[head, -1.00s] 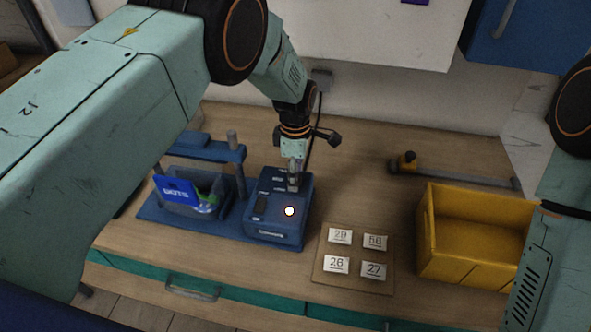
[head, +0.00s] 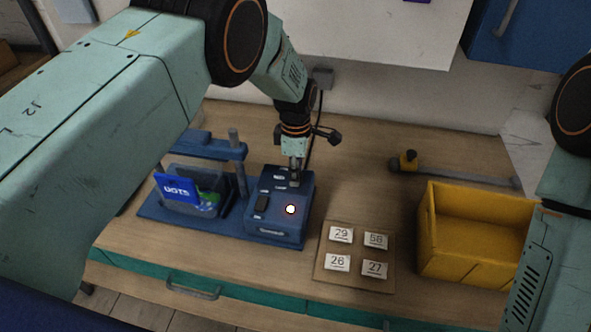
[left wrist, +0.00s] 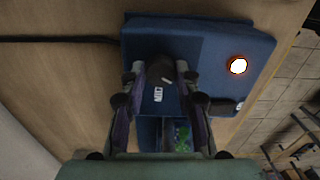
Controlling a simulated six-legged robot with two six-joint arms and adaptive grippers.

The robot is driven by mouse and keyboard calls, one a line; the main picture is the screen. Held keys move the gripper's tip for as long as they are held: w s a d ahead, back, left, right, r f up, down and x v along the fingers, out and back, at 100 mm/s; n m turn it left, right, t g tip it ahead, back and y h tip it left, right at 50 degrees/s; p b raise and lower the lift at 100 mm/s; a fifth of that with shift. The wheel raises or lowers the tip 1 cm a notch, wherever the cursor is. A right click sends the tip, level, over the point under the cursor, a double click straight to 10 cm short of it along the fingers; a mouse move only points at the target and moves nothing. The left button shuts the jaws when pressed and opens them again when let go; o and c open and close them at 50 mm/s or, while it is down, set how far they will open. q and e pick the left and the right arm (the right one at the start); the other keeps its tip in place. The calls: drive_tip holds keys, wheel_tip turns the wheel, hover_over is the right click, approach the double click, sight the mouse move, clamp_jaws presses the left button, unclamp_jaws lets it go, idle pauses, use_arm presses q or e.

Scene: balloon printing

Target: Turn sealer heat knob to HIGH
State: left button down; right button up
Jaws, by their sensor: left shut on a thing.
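The sealer (head: 275,228) is a blue box unit with a glowing light (head: 290,209) and a black switch on its top, standing on the wooden bench. My left gripper (head: 295,176) points down at the rear of its top. In the left wrist view its fingers (left wrist: 160,72) are shut on the dark round heat knob (left wrist: 160,66), which is partly hidden between them. A white label reading MID (left wrist: 158,94) shows beside the knob. The knob's setting cannot be read. My right arm shows at the right edge, its gripper out of view.
A clear bin with a blue UOTS sign (head: 178,190) stands left of the sealer. A board (head: 331,276) with several number tiles lies to the right, then a yellow crate (head: 470,269). A black cable (left wrist: 60,39) runs from the sealer. The bench between sealer and crate is otherwise clear.

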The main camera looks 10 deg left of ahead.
use_arm(q)
drive_tip(key=shift+f+m, duration=0.1)
drive_tip(key=shift+m, duration=0.2)
drive_tip(key=shift+m+b, duration=0.5)
drive_tip(key=shift+m, duration=0.4)
drive_tip(key=m, duration=0.2)
drive_tip(key=shift+m+b, duration=0.3)
drive_tip(key=m, duration=0.6)
drive_tip(key=shift+b, duration=0.3)
drive_tip(key=m, duration=0.6)
drive_tip(key=shift+m, duration=0.3)
drive_tip(key=m, duration=0.6)
drive_tip(key=shift+w+d+p, duration=0.1)
drive_tip(key=shift+p, duration=0.25)
drive_tip(key=shift+m, duration=0.3)
